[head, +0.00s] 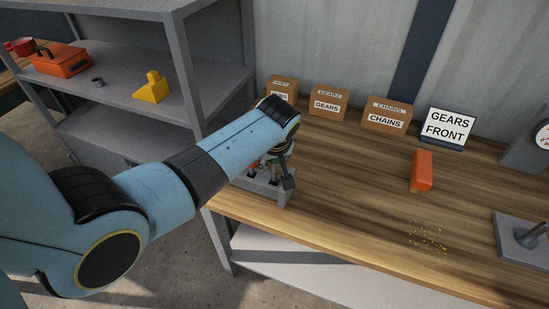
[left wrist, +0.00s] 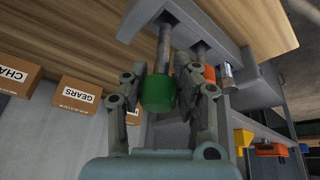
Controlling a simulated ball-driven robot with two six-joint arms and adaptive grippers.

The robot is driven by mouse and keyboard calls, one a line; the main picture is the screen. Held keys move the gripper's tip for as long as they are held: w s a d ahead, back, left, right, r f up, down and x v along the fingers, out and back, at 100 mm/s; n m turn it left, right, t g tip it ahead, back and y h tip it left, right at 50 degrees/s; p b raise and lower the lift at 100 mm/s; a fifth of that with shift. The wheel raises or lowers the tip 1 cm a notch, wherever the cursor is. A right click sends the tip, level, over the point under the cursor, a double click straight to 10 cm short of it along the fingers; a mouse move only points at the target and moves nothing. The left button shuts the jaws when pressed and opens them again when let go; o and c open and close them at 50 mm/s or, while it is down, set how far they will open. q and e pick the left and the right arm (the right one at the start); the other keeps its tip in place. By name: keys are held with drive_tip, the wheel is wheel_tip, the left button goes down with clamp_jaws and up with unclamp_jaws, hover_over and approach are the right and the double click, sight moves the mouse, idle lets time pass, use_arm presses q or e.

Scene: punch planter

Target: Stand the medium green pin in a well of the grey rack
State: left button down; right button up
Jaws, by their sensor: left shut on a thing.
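The green pin (left wrist: 160,92) has a green head and a grey metal shaft. In the left wrist view, my left gripper (left wrist: 166,88) is shut around its green head. The shaft runs to a dark well in the grey rack (left wrist: 222,50); its tip appears to be at or inside the opening, but how deep I cannot tell. In the head view, the rack (head: 271,190) stands at the bench's left front edge, with my left gripper (head: 286,177) over it, partly hidden by my arm. An orange-headed pin (left wrist: 209,74) stands in the rack beside the green one. My right gripper is out of view.
Another metal pin (left wrist: 227,75) is near the rack's end. Cardboard boxes (head: 327,103) and a sign (head: 447,127) line the back. An orange block (head: 421,170) and a grey fixture (head: 525,236) lie right. The bench middle is mostly clear. A shelf unit (head: 150,66) stands left.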

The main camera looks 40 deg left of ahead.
sight(275, 170)
use_arm(q)
drive_tip(key=shift+f+b, duration=0.55)
drive_tip(key=shift+f, duration=0.25)
drive_tip(key=shift+f+b, duration=1.15)
drive_tip(key=shift+f, duration=0.4)
drive_tip(key=c, duration=1)
unclamp_jaws()
drive_tip(key=shift+o, duration=0.2)
drive_tip(key=shift+r, duration=0.1)
drive_tip(key=v, duration=1.1)
drive_tip(key=shift+s+r, duration=0.2)
drive_tip(key=shift+r, duration=0.15)
drive_tip(key=shift+d, duration=0.1)
